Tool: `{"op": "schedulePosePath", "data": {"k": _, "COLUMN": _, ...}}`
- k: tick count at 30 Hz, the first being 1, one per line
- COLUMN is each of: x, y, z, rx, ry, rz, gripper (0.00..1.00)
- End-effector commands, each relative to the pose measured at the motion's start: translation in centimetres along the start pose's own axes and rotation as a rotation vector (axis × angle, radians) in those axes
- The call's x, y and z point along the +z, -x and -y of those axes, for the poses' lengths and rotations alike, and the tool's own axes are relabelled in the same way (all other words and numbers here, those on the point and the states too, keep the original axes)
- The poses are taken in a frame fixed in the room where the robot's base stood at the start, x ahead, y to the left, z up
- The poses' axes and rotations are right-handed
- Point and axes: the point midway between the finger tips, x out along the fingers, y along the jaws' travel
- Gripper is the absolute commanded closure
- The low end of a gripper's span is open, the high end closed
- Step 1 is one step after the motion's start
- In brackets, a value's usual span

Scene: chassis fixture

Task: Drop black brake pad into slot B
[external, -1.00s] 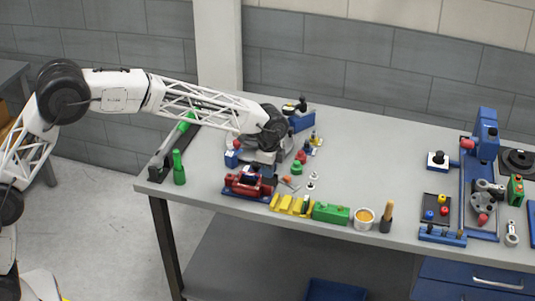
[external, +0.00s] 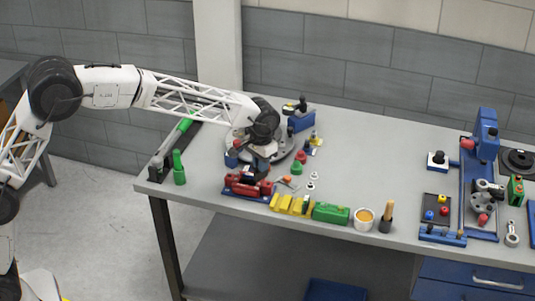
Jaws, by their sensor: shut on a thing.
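My gripper (external: 262,168) points down just behind the red caliper-like part (external: 248,184) on its blue base, near the left part of the bench. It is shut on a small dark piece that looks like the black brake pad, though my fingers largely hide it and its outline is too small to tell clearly. A yellow slotted block (external: 292,205) stands to the front right of the red part, with a dark upright piece at its right end. Slot letters cannot be read, so I cannot tell which slot is B.
A grey round fixture (external: 286,150) lies right behind my gripper. A green block (external: 331,213), a white cup (external: 364,219) and a brush (external: 387,216) line the front edge. Green bottle (external: 179,168) stands left. The bench's middle right is clear.

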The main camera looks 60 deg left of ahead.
Motion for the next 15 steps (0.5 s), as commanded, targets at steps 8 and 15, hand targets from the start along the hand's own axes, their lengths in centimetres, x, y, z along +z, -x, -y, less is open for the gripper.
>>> {"op": "schedulePosePath", "data": {"k": 8, "x": 0.3, "y": 0.4, "z": 0.8, "rx": 0.0, "ry": 0.309, "rz": 0.0, "gripper": 1.0}}
{"op": "schedulePosePath", "data": {"k": 15, "x": 0.5, "y": 0.7, "z": 1.4, "rx": 0.0, "ry": 0.579, "rz": 0.0, "gripper": 1.0}}
